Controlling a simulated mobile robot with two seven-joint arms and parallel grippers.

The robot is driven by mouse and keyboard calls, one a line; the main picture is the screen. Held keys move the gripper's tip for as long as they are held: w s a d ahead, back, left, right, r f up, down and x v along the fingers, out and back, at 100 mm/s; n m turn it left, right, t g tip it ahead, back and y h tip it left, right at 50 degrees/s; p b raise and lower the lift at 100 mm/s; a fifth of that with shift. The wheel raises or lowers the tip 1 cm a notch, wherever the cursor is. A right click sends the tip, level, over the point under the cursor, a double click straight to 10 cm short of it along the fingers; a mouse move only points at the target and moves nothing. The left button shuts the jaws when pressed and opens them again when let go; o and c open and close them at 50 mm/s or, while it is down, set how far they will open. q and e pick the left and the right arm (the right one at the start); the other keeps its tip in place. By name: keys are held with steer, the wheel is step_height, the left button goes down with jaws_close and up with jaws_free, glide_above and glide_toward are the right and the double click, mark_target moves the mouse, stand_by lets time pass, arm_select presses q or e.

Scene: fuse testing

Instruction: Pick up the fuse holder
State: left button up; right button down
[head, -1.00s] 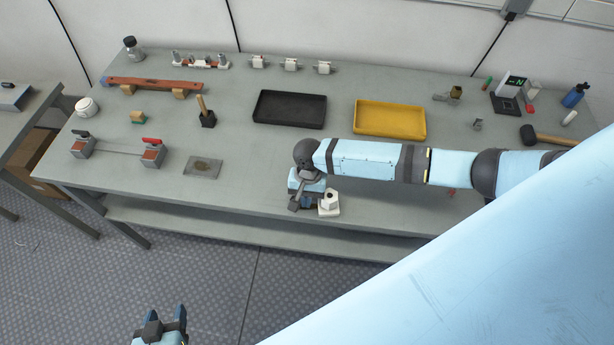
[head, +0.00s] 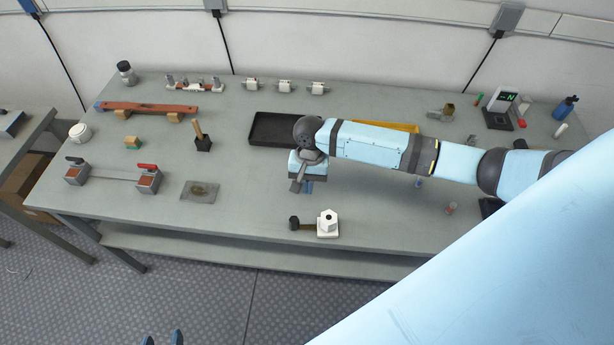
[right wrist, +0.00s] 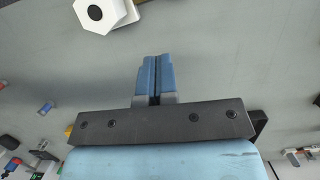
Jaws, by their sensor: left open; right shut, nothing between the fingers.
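No single object is clearly the fuse holder. A strip with upright posts (head: 193,83) lies at the back left of the bench, and several small white blocks stand beside it, one of them here (head: 285,86). A white hexagonal piece on a white base (head: 328,222) sits at the front edge; it also shows at the top of the right wrist view (right wrist: 97,12). My right gripper (head: 302,187) is shut and empty, behind that piece and apart from it; its blue fingers meet in the right wrist view (right wrist: 155,65). My left gripper (head: 163,338) is open, low over the floor.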

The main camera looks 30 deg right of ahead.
steer(key=shift+w+r, duration=0.15)
steer(key=shift+r, duration=0.1)
